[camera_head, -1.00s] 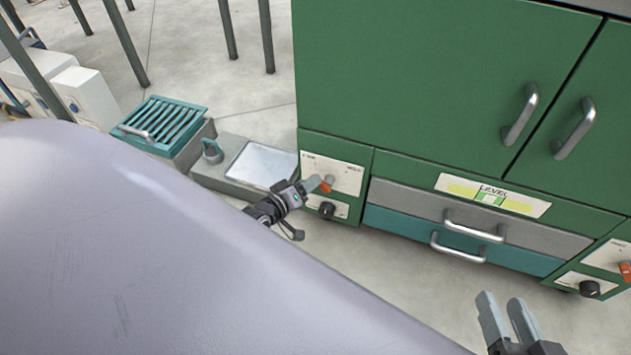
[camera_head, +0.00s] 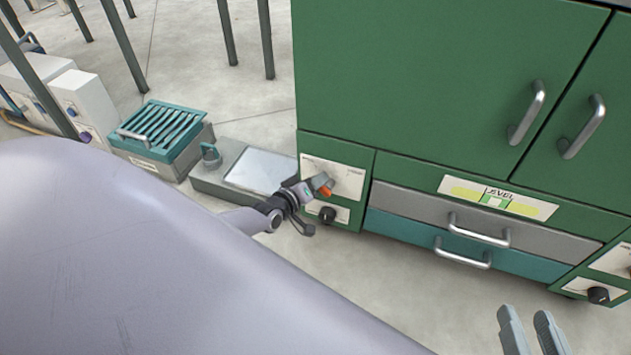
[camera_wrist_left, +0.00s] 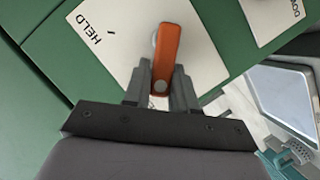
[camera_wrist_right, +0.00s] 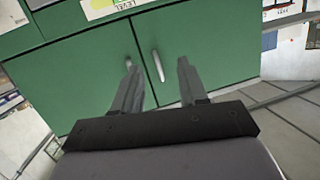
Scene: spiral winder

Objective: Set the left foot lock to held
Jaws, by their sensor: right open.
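The left foot lock is an orange lever on a pale plate (camera_head: 345,178) at the lower left of the green cabinet. In the left wrist view the orange lever (camera_wrist_left: 170,50) stands between the fingers of my left gripper (camera_wrist_left: 161,78), which are closed on its two sides. The word HELD is printed on the plate to the left of the lever. The left gripper (camera_head: 322,184) covers most of the lever in the head view. My right gripper (camera_head: 530,325) is open and empty at the lower right; it also shows in the right wrist view (camera_wrist_right: 157,68).
A black knob (camera_head: 327,215) sits just below the lock plate. Drawers with metal handles (camera_head: 478,230) and a LEVEL gauge (camera_head: 497,198) lie to its right. A grey unit with a pale top (camera_head: 262,168) and a slatted teal box (camera_head: 165,130) stand on the floor to the left.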

